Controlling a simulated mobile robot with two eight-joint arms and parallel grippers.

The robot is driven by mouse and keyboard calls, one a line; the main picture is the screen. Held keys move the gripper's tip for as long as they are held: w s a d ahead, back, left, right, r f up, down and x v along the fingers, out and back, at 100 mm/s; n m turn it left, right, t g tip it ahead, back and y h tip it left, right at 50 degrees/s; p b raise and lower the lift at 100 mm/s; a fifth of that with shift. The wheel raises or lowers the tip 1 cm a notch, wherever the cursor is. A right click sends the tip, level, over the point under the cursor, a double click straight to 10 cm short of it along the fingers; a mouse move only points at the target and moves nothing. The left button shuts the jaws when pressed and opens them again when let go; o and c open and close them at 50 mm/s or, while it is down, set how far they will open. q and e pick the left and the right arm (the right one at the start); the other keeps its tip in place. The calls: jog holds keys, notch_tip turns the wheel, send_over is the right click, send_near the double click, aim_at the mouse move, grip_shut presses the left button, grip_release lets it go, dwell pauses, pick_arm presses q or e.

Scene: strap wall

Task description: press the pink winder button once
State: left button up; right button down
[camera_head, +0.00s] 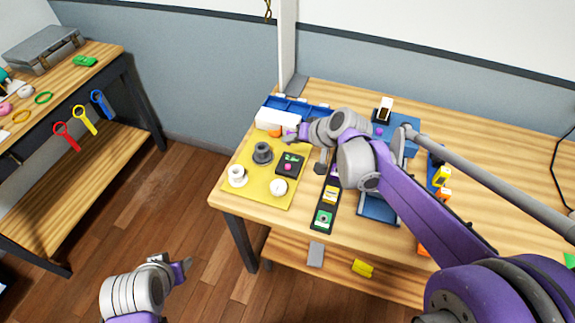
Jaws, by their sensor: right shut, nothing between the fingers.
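A small black box (292,157) with a green display sits on the yellow board (246,189) on the table. A pink button (288,167) shows on its front part, and nothing covers it. My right gripper (289,134) is shut and empty. In the picture it is just above the black box, over the back edge of the yellow board near an orange thing. I cannot tell its height. My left gripper (181,267) is low at the lower left, over the floor and away from the table. Its fingers are too small to judge.
A dark spool (262,153), a white spool (236,176) and a white round knob (278,187) share the yellow board. A black strip (326,197) with coloured blocks lies to its right. My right arm crosses the table's right part. A second bench (95,57) stands left.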

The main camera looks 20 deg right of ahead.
jog(key=shift+f, duration=0.1)
jog(key=b, duration=0.5)
send_over(288, 167)
jog(key=f, duration=0.5)
jog(key=s+f, duration=0.1)
jog(key=f, duration=0.1)
jog(key=shift+d+f, duration=0.2)
jog(key=shift+f, duration=0.15)
pick_arm(q)
notch_tip(288, 167, down, 7)
jog(key=s, duration=0.2)
jog(key=shift+s+g, duration=0.2)
jog(key=shift+g, duration=0.1)
pick_arm(e)
jog(key=shift+w+f, duration=0.1)
jog(key=shift+f, duration=0.35)
pick_arm(q)
jog(key=shift+f+b, duration=0.3)
jog(key=shift+b, duration=0.15)
pick_arm(e)
jog(key=shift+f, duration=0.4)
